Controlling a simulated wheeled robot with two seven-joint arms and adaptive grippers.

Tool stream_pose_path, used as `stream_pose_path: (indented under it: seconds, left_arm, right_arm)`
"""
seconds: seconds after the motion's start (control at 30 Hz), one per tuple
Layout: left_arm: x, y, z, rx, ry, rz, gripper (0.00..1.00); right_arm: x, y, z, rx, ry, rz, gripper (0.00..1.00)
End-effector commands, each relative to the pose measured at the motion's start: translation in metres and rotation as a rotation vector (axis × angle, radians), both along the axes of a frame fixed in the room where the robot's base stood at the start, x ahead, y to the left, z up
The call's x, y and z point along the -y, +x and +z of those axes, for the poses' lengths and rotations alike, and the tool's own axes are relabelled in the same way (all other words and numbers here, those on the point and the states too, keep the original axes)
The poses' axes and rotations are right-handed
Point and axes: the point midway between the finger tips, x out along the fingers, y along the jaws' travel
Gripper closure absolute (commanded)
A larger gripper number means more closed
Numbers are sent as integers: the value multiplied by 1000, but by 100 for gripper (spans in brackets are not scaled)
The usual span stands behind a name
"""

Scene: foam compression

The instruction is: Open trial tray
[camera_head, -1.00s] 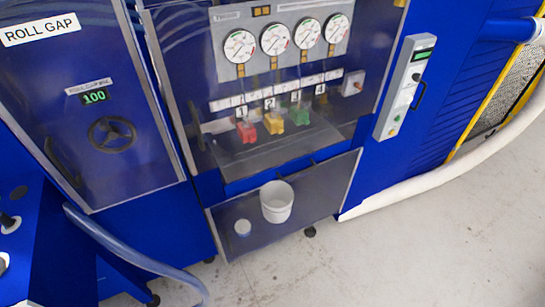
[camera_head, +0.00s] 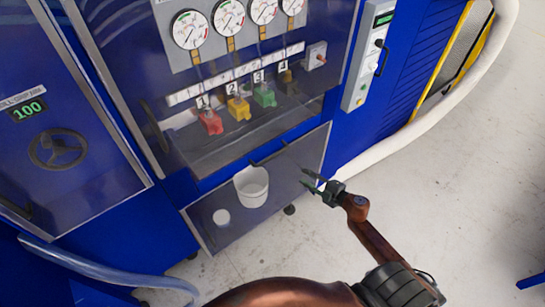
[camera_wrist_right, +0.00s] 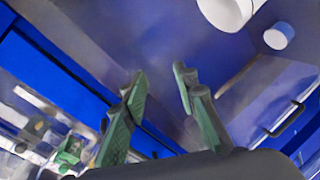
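The trial tray appears to be the grey see-through drawer (camera_head: 203,212) low on the blue machine. It holds a white cup (camera_head: 251,188) and a small white disc (camera_head: 221,217). A dark handle (camera_head: 268,154) sits at its upper edge. My right gripper (camera_head: 309,180) is open and empty, right of the handle and apart from it. In the right wrist view its fingers (camera_wrist_right: 159,73) are spread with nothing between them. The cup (camera_wrist_right: 228,9) and disc (camera_wrist_right: 279,36) show at the top there. My left gripper is out of view.
Above the tray is a clear guard over coloured numbered valves (camera_head: 238,108) and gauges (camera_head: 228,18). A grey control box (camera_head: 369,55) is at upper right. A white hose (camera_head: 425,125) runs along the floor.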

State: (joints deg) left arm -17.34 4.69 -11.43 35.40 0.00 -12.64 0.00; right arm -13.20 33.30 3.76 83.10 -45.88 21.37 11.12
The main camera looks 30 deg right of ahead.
Motion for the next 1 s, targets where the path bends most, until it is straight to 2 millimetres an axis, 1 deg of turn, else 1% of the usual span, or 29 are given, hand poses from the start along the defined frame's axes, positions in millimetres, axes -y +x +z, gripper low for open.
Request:
stream_pose_path:
  seconds: [0.03,0.1,0.2,0.3,0.37,0.47,0.7,0.8,1.0]
  left_arm:
    - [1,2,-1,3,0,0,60]
    - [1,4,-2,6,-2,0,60]
    - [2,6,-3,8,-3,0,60]
    - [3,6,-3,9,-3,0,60]
    - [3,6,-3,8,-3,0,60]
    - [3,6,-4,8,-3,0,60]
    - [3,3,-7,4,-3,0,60]
    - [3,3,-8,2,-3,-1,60]
    - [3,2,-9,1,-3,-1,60]
  right_arm:
    - [-15,11,42,57,-68,85,73]
    - [-39,17,87,117,-153,190,73]
    - [-66,18,130,172,-249,299,73]
    - [-82,17,150,197,-305,361,73]
    - [-87,20,154,204,-318,375,73]
    - [-93,29,154,207,-323,380,73]
    - [-109,62,147,207,-322,376,73]
    - [-115,73,144,206,-320,375,73]
    - [-120,84,141,204,-319,375,73]
